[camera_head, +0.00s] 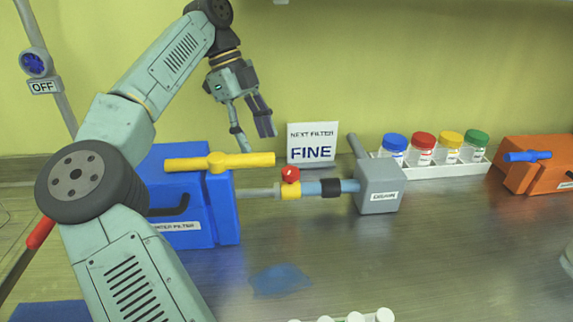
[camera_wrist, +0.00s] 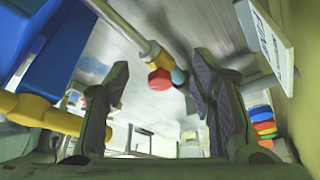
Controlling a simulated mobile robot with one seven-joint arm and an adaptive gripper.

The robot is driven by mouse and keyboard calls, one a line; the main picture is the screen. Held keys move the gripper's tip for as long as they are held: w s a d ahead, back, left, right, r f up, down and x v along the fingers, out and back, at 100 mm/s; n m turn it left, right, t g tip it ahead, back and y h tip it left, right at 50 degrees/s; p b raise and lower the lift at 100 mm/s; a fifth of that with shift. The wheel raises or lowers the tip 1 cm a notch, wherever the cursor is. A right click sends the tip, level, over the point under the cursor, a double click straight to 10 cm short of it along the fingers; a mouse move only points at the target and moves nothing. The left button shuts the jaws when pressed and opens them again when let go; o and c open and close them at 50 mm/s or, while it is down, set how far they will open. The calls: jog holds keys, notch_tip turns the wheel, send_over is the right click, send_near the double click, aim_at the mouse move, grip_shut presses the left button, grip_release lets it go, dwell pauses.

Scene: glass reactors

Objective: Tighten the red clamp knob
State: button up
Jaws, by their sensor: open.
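The red clamp knob (camera_head: 290,174) sits on top of a yellow collar (camera_head: 290,191) on the horizontal pipe, between the blue water filter box and the grey box.
The blue box (camera_head: 225,210) with a yellow handle (camera_head: 220,162) stands left of the knob. A grey box (camera_head: 378,188) is on the right. A white "FINE" sign (camera_head: 312,145) stands behind. Several coloured-lid jars sit in a white rack (camera_head: 450,171). The front bench is mostly clear around a blue patch (camera_head: 280,279).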

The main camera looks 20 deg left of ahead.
send_over(289, 170)
jog(key=a, duration=0.3)
jog(key=shift+w+d+p+x, duration=0.1)
jog(key=shift+p+x, duration=0.1)
jog(key=shift+x, duration=0.65)
jog(key=shift+w+d+p+x, duration=0.1)
jog(key=shift+w+p+x, duration=0.05)
jog(key=shift+x, duration=0.7)
jog(key=shift+w+d+p+x, duration=0.1)
jog(key=shift+d+p+x, duration=0.1)
jog(key=shift+x, duration=0.65)
jog(key=shift+a, duration=0.1)
jog(key=c, duration=1.2)
